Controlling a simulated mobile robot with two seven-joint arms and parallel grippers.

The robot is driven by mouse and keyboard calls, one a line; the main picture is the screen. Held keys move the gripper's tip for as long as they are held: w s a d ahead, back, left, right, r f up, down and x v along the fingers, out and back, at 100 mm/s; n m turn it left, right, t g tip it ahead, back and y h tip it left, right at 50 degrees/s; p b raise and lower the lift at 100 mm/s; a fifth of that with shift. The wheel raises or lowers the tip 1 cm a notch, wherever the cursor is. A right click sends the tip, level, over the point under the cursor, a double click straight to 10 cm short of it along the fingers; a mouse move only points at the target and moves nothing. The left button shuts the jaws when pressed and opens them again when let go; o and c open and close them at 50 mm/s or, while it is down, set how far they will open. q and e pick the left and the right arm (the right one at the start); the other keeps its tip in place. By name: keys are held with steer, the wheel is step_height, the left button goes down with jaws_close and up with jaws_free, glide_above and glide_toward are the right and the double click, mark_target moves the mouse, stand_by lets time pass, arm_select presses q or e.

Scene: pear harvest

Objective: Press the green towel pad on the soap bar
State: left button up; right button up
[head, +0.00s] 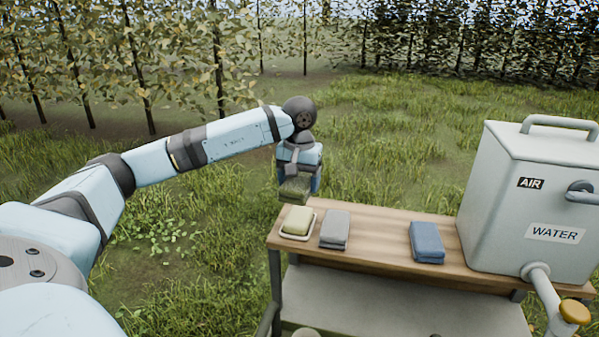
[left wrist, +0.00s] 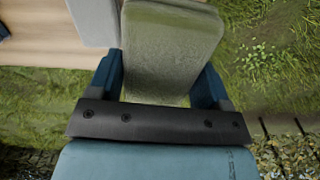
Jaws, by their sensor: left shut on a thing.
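My left gripper (head: 298,183) is shut on the green towel pad (head: 294,190), with a blue finger on each side of it. In the left wrist view the pad (left wrist: 168,50) fills the space between the two fingers (left wrist: 160,85). The pale yellow-green soap bar (head: 298,220) sits in a light dish (head: 287,236) at the table's left end. In the head view the pad is just above and behind the soap bar, with a gap between them. The soap bar cannot be made out in the left wrist view. My right gripper is not in view.
A grey towel pad (head: 335,229) lies right of the dish, and a blue one (head: 427,241) farther right on the wooden table (head: 382,233). A large grey water tank (head: 527,205) with a tap stands at the right end. Bare tabletop lies between the grey and blue pads.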

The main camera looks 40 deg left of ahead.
mark_target(298, 215)
arm_select(q)
steer(key=shift+s+a+f+b, duration=0.15)
steer(key=shift+f+b, duration=0.15)
steer(key=shift+f, duration=0.4)
step_height(298, 215, down, 3)
steer(key=shift+f+b, duration=0.2)
steer(key=shift+b, duration=0.7)
steer(key=shift+f+b, duration=0.3)
steer(key=shift+f, duration=0.35)
steer(key=shift+f+b, duration=0.35)
steer(key=shift+f, duration=0.15)
steer(key=shift+f, duration=0.1)
stand_by(0.6)
